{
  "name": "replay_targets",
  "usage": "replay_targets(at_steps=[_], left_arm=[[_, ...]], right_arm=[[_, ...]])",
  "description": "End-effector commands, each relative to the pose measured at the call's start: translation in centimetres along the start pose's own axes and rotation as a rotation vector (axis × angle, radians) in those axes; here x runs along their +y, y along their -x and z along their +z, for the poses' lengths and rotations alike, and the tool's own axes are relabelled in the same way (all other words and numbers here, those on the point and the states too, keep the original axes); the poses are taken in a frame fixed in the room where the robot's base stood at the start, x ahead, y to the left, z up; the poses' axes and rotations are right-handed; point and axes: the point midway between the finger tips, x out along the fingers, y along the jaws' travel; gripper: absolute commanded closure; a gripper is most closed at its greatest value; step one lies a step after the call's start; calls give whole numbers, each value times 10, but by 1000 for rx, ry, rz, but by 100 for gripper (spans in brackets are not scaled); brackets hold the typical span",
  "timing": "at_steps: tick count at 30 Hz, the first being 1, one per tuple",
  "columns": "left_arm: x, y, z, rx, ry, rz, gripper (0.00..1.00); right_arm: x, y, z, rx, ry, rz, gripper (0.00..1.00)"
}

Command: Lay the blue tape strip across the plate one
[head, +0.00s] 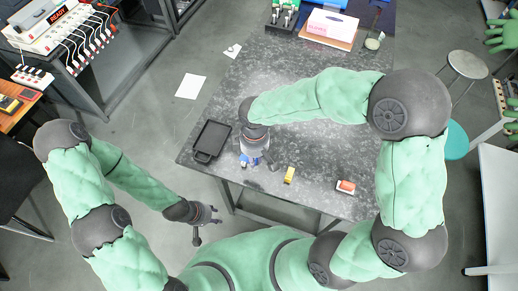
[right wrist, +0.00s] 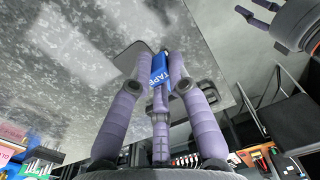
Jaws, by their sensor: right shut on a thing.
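The blue tape (head: 256,160), marked "TAPE" in the right wrist view (right wrist: 159,68), is between the fingers of my right gripper (head: 250,163), which is shut on it. A dark rectangular plate (head: 213,138) with a small handle lies at the table's left edge; it is the only plate-like thing I see. My left gripper (head: 213,222) is open and empty, off the table at the lower left.
On the grey stone table (head: 320,150), a yellow block (head: 289,175) and a red-and-white block (head: 345,186) lie near the front edge. A pink-and-white box (head: 330,25) and a small jar (head: 373,42) stand at the back. The middle right of the table is clear.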

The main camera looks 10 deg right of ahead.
Motion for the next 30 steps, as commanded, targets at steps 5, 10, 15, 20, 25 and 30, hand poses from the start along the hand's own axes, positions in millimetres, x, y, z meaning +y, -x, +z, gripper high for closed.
replay_targets(at_steps=[5,10,15,20,25,30], left_arm=[[-1,-3,-1,1,0,0,60],[-2,-7,-1,2,0,0,60],[-3,-8,-1,2,0,0,60],[-3,-9,-1,2,0,0,60],[-4,-12,-1,2,0,0,60],[-5,-14,-1,2,0,0,60]], right_arm=[[39,-18,-6,-1,-4,-1,95],[61,-46,-10,-1,-2,-1,95],[74,-60,-13,0,-1,0,95],[79,-66,-14,0,-1,0,95],[85,-86,-15,-1,1,-1,95],[86,-102,-15,1,-1,0,95]])
